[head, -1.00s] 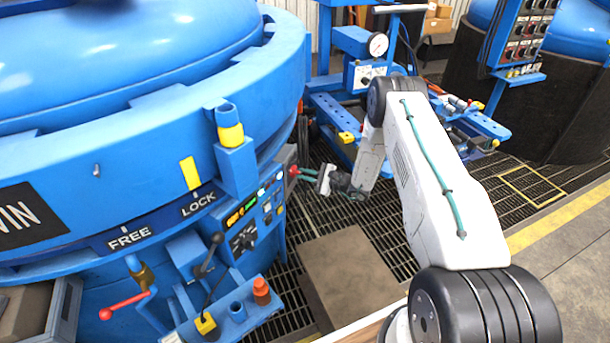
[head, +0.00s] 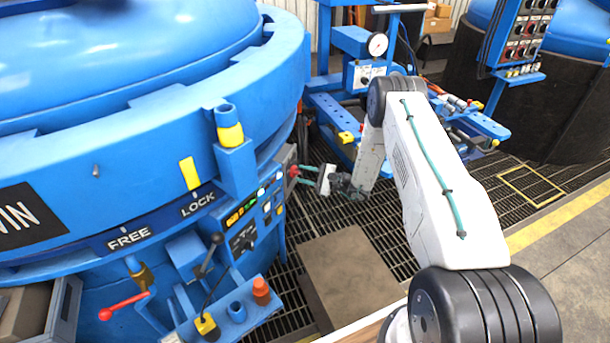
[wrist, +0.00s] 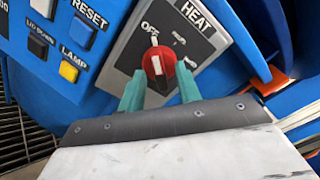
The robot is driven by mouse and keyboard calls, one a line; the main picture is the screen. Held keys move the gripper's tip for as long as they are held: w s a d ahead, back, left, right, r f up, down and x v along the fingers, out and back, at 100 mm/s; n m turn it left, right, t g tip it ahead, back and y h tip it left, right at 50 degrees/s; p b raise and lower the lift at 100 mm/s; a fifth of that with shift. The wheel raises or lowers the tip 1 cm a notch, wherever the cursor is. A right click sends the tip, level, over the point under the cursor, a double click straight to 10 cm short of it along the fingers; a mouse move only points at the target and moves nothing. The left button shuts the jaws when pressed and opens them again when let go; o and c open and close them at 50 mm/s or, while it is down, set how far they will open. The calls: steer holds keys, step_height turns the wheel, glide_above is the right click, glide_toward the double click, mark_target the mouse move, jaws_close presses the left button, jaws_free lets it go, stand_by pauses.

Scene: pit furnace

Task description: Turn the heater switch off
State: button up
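The heater switch is a red knob (wrist: 158,66) with a white line, on a grey plate marked HEAT. It shows in the middle of the wrist view, and the plate looks tilted there. OFF is printed at its upper left, with other position marks to the right. The white line points up, roughly towards OFF. My gripper (wrist: 160,84) has its two teal fingers on either side of the knob, close against it, and appears shut on it. In the head view my gripper (head: 301,175) reaches the right side of the blue furnace panel; the knob is small there.
Buttons marked RESET (wrist: 81,31) and LAMP (wrist: 69,72) are left of the plate. In the head view a control panel (head: 243,222) and a lever (head: 211,254) stand nearer on the furnace (head: 150,135). A blue rig (head: 333,116) stands behind my gripper. Floor grating lies below.

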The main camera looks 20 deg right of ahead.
steer(key=v, duration=0.8)
steer(key=shift+a, duration=0.1)
stand_by(0.4)
